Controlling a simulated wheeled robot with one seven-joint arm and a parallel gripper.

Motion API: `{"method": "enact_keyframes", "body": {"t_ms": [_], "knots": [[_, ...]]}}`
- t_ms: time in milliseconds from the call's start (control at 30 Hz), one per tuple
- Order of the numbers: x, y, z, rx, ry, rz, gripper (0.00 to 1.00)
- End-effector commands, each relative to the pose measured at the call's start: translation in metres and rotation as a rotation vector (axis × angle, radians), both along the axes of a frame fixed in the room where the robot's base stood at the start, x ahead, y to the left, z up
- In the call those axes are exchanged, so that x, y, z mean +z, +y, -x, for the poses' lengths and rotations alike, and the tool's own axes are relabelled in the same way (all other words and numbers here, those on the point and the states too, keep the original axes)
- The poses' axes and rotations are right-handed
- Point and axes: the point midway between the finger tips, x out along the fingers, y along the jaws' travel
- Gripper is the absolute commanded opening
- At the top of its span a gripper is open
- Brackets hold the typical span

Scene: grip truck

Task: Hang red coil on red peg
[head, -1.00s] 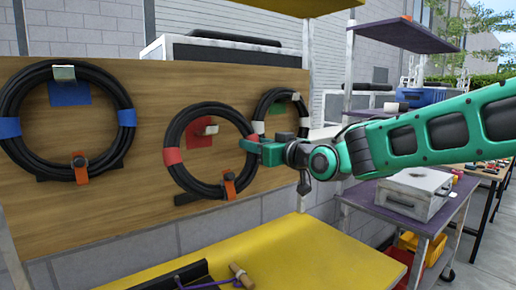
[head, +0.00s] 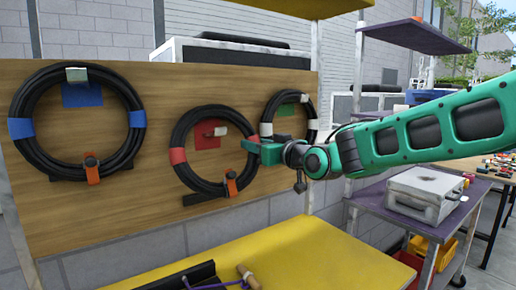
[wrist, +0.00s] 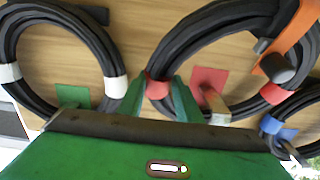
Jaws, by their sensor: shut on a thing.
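The red coil (head: 179,171) is a black cable ring with red bands and an orange strap at its bottom, upright in front of the wooden board. The red peg (head: 219,131), a pale hook on a red square (head: 206,139), shows inside the ring's opening, below its top edge. The coil's top is above the peg, not resting on it. I cannot tell how far the peg reaches through. My gripper (head: 256,150) is shut on the coil's right side.
A blue-banded coil (head: 22,93) hangs on its peg at left. A white-banded coil (head: 313,109) hangs close behind my gripper on the right. A yellow table (head: 300,255) lies below the wooden board (head: 110,205). A purple cart (head: 385,216) carrying a white case stands at right.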

Motion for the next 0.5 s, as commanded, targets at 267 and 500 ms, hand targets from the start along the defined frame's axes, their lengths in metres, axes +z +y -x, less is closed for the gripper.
{"method": "enact_keyframes", "body": {"t_ms": [267, 500], "knots": [[-0.011, 0.005, -0.004, 0.003, 0.001, 0.000, 0.00], [-0.021, 0.006, -0.008, 0.001, 0.002, 0.001, 0.00]]}}
